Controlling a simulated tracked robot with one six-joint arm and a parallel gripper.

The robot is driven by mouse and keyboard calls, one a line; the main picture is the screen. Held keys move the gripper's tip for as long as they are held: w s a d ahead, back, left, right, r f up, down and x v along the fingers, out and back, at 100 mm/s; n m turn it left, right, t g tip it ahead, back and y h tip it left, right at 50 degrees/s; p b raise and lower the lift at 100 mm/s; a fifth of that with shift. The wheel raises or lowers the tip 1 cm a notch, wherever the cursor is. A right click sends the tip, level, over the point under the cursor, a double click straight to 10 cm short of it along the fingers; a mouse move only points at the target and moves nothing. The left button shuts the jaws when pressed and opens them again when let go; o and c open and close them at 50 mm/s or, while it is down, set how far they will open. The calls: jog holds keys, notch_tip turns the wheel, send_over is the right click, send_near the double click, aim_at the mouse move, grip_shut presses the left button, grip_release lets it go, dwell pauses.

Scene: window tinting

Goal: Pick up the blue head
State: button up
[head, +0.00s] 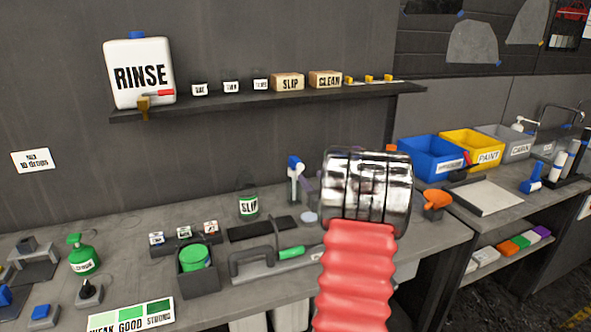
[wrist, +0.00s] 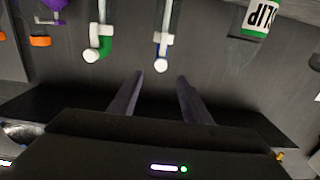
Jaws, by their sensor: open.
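The blue head (head: 294,164) stands upright on the workbench beside the SLIP bottle, with a blue top and a white body. In the wrist view, which looks upside down, the blue head (wrist: 163,50) shows as a white and blue piece on a pale stem. My gripper (wrist: 160,78) is open and empty, its two dark fingers apart. The blue head lies just beyond the gap between the fingertips in that view, not between them. In the head view my red and chrome arm covers part of the bench, and my fingers are not visible.
A green head (wrist: 100,45) stands close beside the blue one. The SLIP bottle (head: 248,205) is on its other side. An orange piece (head: 437,199) stands right of my arm. A wall shelf (head: 250,100) with the RINSE jug (head: 140,72) hangs above the bench.

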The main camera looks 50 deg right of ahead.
aim_at(302, 167)
jog(key=shift+x, duration=4.3)
jog(key=shift+x, duration=2.65)
jog(key=shift+f, duration=0.1)
jog(key=shift+c, duration=0.2)
grip_shut()
